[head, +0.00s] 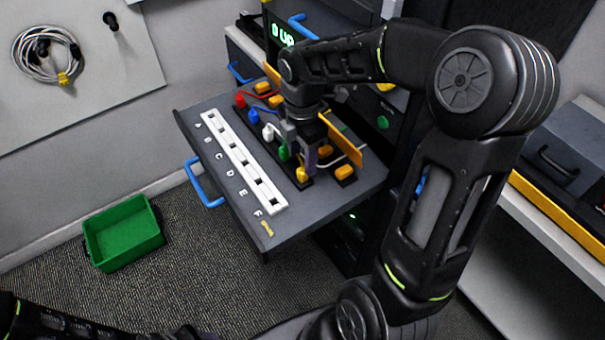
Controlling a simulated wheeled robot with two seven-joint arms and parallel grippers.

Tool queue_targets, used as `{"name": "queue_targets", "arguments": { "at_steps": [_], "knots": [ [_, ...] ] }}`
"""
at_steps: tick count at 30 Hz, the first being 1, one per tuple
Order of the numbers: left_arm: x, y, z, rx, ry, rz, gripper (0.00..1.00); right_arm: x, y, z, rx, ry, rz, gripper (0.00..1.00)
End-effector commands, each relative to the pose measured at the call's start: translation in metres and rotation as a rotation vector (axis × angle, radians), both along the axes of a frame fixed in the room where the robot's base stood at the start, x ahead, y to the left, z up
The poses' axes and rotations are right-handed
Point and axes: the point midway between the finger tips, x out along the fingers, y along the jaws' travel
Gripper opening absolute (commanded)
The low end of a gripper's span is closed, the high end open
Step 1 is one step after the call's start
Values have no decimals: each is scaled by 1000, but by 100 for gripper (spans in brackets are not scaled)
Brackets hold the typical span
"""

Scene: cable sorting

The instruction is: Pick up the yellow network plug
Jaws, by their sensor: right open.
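The yellow network plug (301,175) stands at the near end of a dark strip on the pulled-out shelf, in a row with a green plug (283,152), a white plug (267,132), a blue plug (254,116) and a red plug (240,100). My right gripper (300,158) is open and points down over the near end of this row, just behind the yellow plug. I cannot tell whether its fingers touch anything. The gripper and arm hide part of the row behind. My left gripper is out of view.
A white slotted strip (238,160) lettered A to F lies along the shelf (325,202). Orange blocks (345,172) and cables sit behind the plugs. A green bin (122,235) stands on the floor at left. A yellow-edged bench is at right.

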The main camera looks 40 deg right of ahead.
Motion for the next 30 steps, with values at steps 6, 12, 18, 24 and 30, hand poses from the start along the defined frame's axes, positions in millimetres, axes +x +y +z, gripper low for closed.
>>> {"name": "queue_targets", "arguments": {
  "at_steps": [6,12,18,24,30],
  "knots": [
    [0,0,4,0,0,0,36,-3,1,-22,0,6,0,47],
    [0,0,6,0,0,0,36,-3,1,-49,0,4,0,47],
    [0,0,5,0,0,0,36,-3,1,-52,0,1,-1,47],
    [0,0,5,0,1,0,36,-3,1,-52,0,1,0,47],
    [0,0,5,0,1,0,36,-3,1,-51,0,1,0,47]
  ]
}}
